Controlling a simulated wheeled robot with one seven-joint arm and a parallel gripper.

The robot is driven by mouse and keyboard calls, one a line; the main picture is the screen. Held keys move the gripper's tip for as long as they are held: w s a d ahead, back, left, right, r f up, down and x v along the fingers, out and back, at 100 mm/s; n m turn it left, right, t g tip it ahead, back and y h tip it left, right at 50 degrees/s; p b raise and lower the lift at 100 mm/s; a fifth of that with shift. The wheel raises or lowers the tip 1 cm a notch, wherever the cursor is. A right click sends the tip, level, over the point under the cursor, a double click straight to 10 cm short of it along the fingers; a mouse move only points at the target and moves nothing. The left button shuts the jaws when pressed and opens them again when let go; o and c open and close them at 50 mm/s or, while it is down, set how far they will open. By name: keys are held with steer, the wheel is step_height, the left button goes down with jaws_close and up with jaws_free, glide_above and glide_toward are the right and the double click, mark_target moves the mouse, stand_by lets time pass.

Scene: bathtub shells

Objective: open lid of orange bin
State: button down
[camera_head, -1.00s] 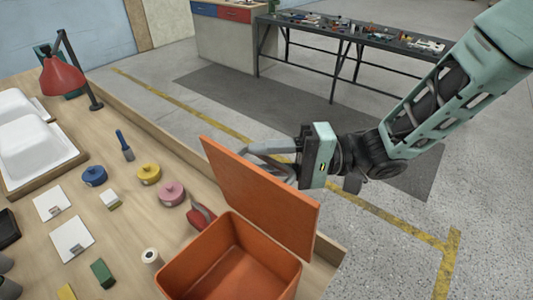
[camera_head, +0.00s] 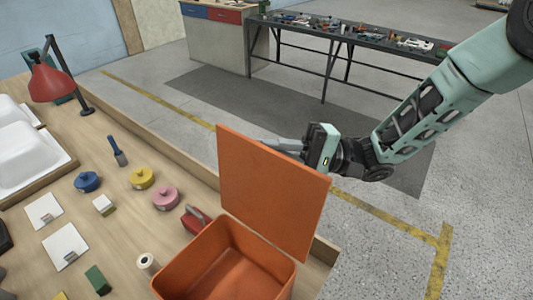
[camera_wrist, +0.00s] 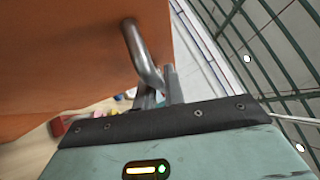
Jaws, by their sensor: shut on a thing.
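The orange bin (camera_head: 205,262) stands at the front right of the wooden table, and its inside shows through the open top. Its orange lid (camera_head: 268,190) stands raised at the bin's far right side, about upright. My gripper (camera_head: 287,145) is at the upper far side of the lid, partly hidden behind it. In the wrist view the lid (camera_wrist: 70,50) fills the upper left, with a grey metal bar (camera_wrist: 143,55) against it. My gripper is shut on the lid; the exact contact is hard to see.
Pink (camera_head: 165,197), yellow (camera_head: 142,178) and blue (camera_head: 87,181) round pots stand left of the bin. A red object (camera_head: 194,220) sits close beside it. A red lamp (camera_head: 55,83) stands at the back left.

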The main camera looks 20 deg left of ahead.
steer(key=shift+w+f, duration=0.1)
steer(key=c, duration=1.5)
jaws_free()
steer(key=b+v, duration=0.6)
steer(key=v, duration=1.1)
steer(key=shift+d, duration=0.25)
steer(key=shift+f, duration=0.15)
